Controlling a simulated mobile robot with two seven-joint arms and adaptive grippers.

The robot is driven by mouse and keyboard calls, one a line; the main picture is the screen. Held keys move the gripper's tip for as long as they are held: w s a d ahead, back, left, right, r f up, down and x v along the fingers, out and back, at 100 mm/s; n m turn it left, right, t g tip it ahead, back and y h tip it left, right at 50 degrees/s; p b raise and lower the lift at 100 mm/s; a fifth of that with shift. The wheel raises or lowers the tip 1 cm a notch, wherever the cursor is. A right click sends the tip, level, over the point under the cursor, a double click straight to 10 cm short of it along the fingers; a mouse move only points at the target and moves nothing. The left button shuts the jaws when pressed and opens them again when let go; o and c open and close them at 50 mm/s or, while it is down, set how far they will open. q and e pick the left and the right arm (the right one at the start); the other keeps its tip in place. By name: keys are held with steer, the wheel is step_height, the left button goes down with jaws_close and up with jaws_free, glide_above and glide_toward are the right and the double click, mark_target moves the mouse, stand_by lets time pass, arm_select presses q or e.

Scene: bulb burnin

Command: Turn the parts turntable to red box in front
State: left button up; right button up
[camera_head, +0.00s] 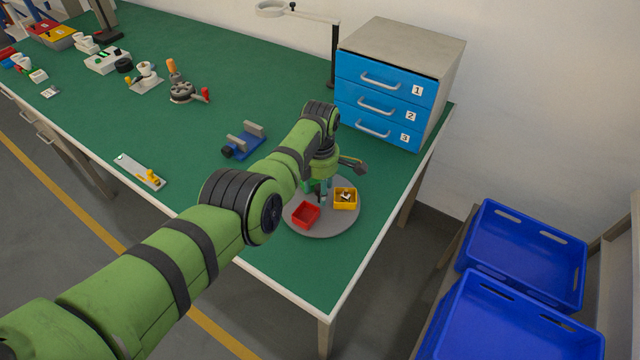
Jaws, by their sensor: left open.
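The grey round parts turntable (322,228) lies on the green bench near its right front corner. A red box (305,215) sits on the turntable's front left part, toward the bench's front edge. A yellow box (345,199) with small parts in it sits on the right part. My left arm reaches across the bench from the lower left. My left gripper (320,192) points down over the turntable, just behind the red box and left of the yellow one. It is open; whether it touches anything is unclear. The arm hides the turntable's left back part. My right gripper is not in view.
A blue drawer cabinet (385,95) stands behind the turntable. A blue vise (243,142) lies left of the arm. A level-like tool (140,172) lies at the front edge. Blue crates (525,250) stand right of the bench. The bench's front right corner is clear.

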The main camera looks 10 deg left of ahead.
arm_select(q)
steer(key=shift+r, duration=0.1)
step_height(320, 180, up, 12)
stand_by(0.5)
stand_by(0.4)
